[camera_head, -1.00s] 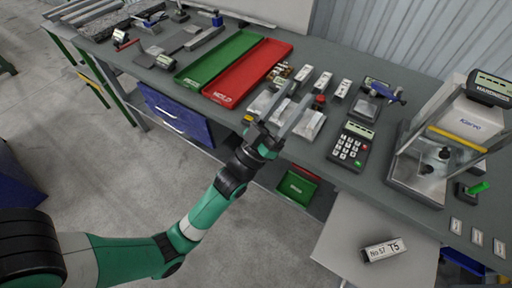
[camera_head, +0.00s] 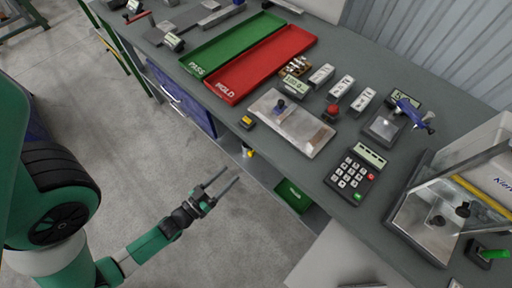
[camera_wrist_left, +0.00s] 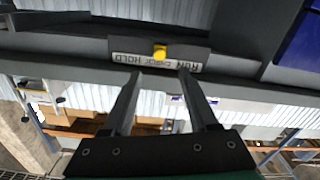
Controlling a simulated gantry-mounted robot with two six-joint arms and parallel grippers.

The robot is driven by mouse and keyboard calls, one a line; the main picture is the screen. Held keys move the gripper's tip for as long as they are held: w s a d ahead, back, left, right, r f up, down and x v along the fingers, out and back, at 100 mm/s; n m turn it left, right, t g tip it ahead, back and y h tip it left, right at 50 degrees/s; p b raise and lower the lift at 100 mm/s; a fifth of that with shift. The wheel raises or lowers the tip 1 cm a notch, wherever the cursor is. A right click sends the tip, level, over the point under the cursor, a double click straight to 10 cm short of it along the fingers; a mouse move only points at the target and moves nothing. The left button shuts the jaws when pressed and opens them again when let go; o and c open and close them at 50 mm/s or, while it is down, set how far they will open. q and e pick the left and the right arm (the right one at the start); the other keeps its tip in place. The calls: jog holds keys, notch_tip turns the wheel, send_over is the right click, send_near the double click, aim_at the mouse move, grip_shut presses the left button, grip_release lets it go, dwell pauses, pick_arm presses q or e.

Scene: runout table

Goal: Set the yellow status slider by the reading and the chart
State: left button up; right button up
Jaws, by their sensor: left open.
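The strip's words appear upside down. In the head view a small yellow piece (camera_head: 247,152) at the table's front face looks like this slider. My left gripper (camera_head: 231,174) is open and empty, in front of the table and below its edge. In the left wrist view its fingertips (camera_wrist_left: 160,73) point towards the strip, either side of the slider, apparently short of it. The right gripper is not in view. Small displays are too small to read; I cannot identify the chart.
Green PASS (camera_head: 222,48) and red HOLD (camera_head: 270,62) trays lie on the table. A metal plate (camera_head: 300,125), a keypad (camera_head: 350,178) and a glass-sided instrument (camera_head: 425,215) stand along the front. A green bin (camera_head: 292,195) is below. Floor left of the gripper is clear.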

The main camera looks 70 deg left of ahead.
aim_at(249, 155)
pick_arm(q)
jog(key=b+x, duration=0.1)
jog(key=x, duration=1)
jog(key=shift+w+a, duration=0.1)
jog(key=shift+w, duration=0.05)
grip_shut()
jog(key=shift+r, duration=0.1)
dwell(0.8)
